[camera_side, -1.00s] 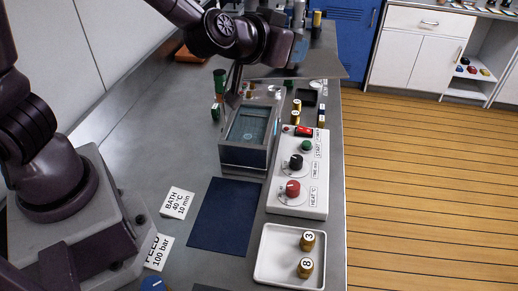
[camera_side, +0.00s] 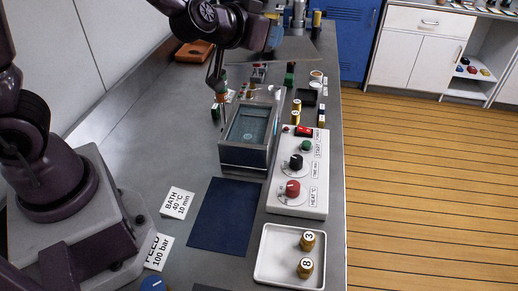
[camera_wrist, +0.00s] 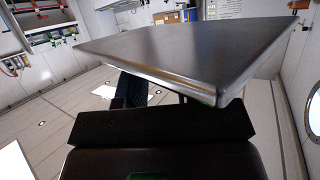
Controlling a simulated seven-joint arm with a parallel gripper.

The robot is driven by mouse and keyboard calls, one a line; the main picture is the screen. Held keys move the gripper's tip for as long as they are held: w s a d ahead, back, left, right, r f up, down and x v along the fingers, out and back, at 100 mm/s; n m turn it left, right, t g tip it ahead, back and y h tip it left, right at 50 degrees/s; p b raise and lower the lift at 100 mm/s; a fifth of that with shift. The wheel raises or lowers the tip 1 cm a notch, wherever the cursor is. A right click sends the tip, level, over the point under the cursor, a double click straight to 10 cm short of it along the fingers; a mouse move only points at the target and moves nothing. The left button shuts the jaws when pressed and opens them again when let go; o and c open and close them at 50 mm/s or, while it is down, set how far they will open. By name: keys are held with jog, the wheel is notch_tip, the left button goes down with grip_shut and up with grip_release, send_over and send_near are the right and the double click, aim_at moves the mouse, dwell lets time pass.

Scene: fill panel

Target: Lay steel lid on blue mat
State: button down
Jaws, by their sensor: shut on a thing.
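The steel lid (camera_wrist: 185,55) is a flat grey plate that fills much of the wrist view, tilted in that picture. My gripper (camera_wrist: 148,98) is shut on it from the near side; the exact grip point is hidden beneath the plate. In the side view the lid (camera_side: 292,49) shows as a thin grey plate in the air beyond the bath, partly covered by my arm. The dark blue mat (camera_side: 224,216) lies flat and bare on the bench, in front of the bath.
The open bath (camera_side: 248,138) holds liquid. A white control box (camera_side: 302,178) with knobs stands to its right. A white tray (camera_side: 278,270) holds two numbered brass pieces. Label cards (camera_side: 177,203) lie left of the mat. Small bottles stand around the bath's far end.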

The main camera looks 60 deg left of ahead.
jog(key=shift+d, duration=0.1)
jog(key=shift+d+f+m+h, duration=0.3)
jog(key=shift+d+f+h, duration=0.1)
jog(key=shift+d+f, duration=0.6)
jog(key=a+f+n+g+y, duration=0.6)
jog(key=f+n+g+y, duration=0.2)
jog(key=n, duration=0.7)
jog(key=g+y, duration=0.2)
jog(key=g, duration=0.2)
jog(key=shift+g, duration=0.4)
jog(key=shift+a, duration=0.1)
